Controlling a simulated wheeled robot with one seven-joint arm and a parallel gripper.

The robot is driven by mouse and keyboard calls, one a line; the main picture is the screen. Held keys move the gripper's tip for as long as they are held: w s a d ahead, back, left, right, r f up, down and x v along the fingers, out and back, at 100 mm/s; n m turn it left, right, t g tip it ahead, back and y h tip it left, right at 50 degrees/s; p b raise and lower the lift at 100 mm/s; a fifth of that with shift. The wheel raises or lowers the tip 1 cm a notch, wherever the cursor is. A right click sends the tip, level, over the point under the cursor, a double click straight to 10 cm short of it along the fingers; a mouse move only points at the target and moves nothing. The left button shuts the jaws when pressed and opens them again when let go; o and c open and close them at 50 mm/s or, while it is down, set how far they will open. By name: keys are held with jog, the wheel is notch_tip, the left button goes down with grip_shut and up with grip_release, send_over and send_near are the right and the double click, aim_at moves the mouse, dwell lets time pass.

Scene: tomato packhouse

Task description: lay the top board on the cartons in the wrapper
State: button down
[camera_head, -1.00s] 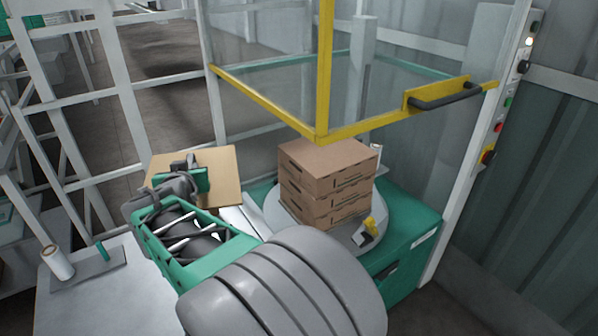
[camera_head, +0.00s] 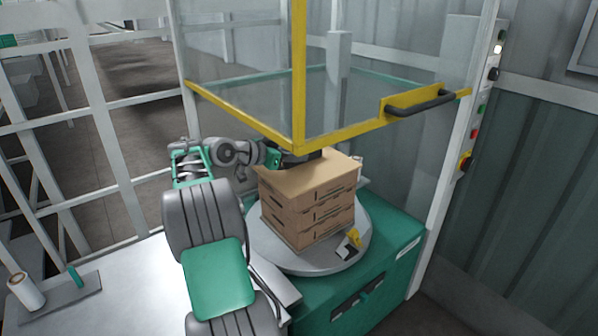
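The top board (camera_head: 325,173), a flat tan sheet, lies over the top of the carton stack, close to it. I cannot tell whether it rests on the stack fully. The stacked brown cartons (camera_head: 310,215) stand on the round grey turntable (camera_head: 300,264) of the wrapper. My gripper (camera_head: 298,158) is at the back left edge of the board, dark and partly hidden behind the yellow door post. Its fingers cannot be made out, so I cannot see whether they still grip the board.
The wrapper's yellow-edged guard (camera_head: 345,134), with a dark handle (camera_head: 420,102), hangs above and in front of the stack. A small yellow and black part (camera_head: 351,241) sits at the turntable's front. A film roll (camera_head: 25,292) stands on the table at left. Control buttons (camera_head: 465,162) line the right post.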

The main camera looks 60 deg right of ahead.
jog(key=d+f, duration=0.2)
jog(key=w+d+f, duration=0.1)
jog(key=d+f, duration=0.1)
jog(key=w+d+f+p, duration=0.1)
jog(key=f, duration=0.1)
jog(key=shift+d+f, duration=0.2)
jog(key=shift+d, duration=0.2)
jog(key=shift+f, duration=1.7)
jog(key=c, duration=1.3)
grip_release()
